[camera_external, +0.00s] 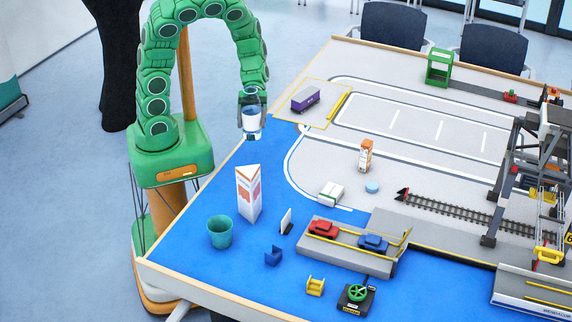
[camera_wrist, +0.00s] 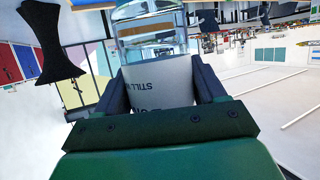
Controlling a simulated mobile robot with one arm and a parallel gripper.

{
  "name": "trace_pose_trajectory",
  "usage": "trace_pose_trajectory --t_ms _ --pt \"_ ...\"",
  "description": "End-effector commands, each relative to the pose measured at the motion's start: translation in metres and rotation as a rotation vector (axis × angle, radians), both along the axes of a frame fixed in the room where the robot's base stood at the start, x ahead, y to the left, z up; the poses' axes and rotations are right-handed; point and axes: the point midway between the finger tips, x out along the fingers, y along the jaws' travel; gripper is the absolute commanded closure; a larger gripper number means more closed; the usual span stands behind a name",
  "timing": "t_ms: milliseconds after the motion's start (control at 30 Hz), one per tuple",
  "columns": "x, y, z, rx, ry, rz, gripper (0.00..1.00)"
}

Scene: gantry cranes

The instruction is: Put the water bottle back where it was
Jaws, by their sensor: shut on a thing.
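The water bottle (camera_external: 251,120) is clear with a white label. My gripper (camera_external: 251,97) is shut on it and holds it above the left edge of the table, near the purple container. In the wrist view the bottle (camera_wrist: 158,80) sits between the two dark fingers of my gripper (camera_wrist: 160,90), with dark lettering on its label. The bottle looks upright in the outside view. Its exact height over the table is hard to tell.
A white folded card (camera_external: 248,194), a teal cup (camera_external: 220,232) and a small white sign (camera_external: 286,221) stand on the blue table area (camera_external: 215,270). A purple container (camera_external: 305,98) lies at the back left. A crane (camera_external: 530,150) stands at the right. Blue surface left of the card is clear.

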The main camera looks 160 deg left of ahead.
Motion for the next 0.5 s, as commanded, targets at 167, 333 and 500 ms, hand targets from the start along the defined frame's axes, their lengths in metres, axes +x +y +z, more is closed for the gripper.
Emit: trace_pose_trajectory --t_ms 167,333,500 --pt "0.001 0.0 -0.027 -0.006 -0.003 0.001 0.69" --pt "0.0 0.0 -0.047 -0.005 -0.001 0.0 0.69" --pt "0.0 0.0 -0.057 -0.001 -0.001 0.0 0.69"
